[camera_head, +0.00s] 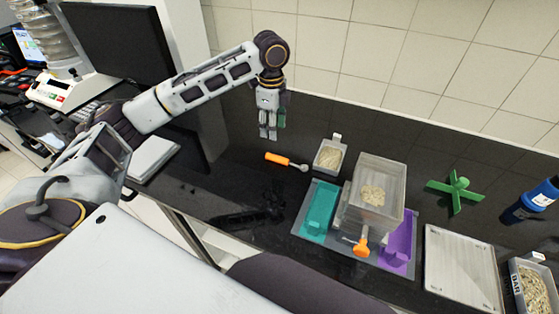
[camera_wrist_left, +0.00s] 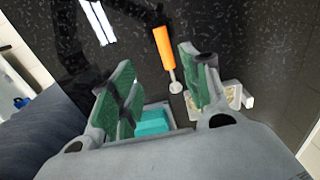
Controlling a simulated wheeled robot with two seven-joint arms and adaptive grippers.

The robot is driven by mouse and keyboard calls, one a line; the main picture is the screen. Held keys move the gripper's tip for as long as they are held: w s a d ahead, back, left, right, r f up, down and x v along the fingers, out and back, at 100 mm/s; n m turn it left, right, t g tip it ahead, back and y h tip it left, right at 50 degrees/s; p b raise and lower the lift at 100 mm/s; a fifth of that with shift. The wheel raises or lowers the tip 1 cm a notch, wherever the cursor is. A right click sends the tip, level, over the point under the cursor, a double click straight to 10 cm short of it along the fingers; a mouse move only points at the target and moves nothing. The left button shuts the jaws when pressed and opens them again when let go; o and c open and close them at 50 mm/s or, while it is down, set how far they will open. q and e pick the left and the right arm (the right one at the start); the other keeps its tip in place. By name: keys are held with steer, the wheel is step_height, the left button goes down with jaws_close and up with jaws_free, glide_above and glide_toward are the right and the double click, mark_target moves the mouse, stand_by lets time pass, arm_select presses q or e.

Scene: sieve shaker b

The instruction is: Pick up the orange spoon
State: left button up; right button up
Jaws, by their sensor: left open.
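The orange spoon (camera_head: 279,159) lies on the black counter, left of a small tray of grains. Its orange handle points left and its metal bowl end points right in the head view. My left gripper (camera_head: 269,132) hangs above the counter just behind the spoon, pointing down. It is open and empty. In the left wrist view the spoon (camera_wrist_left: 165,52) lies beyond the gap between the green-padded fingers of the left gripper (camera_wrist_left: 160,90), apart from them. My right gripper does not show.
A small tray of grains (camera_head: 337,143) stands right of the spoon. A clear container (camera_head: 380,172) sits between a teal tray (camera_head: 321,207) and a purple tray (camera_head: 398,240). A second orange-handled tool (camera_head: 361,246) lies in front. A wall (camera_head: 320,45) bounds the back.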

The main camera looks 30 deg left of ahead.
arm_select(q)
glide_above(275, 156)
steer(key=shift+s+f, duration=0.2)
steer(key=shift+f, duration=1.95)
steer(key=shift+s+f, duration=0.15)
steer(key=shift+f, duration=2)
steer(key=shift+w+f, duration=0.15)
steer(key=shift+f, duration=1.15)
steer(key=shift+w+f, duration=0.15)
steer(key=shift+f, duration=1.1)
jaws_close()
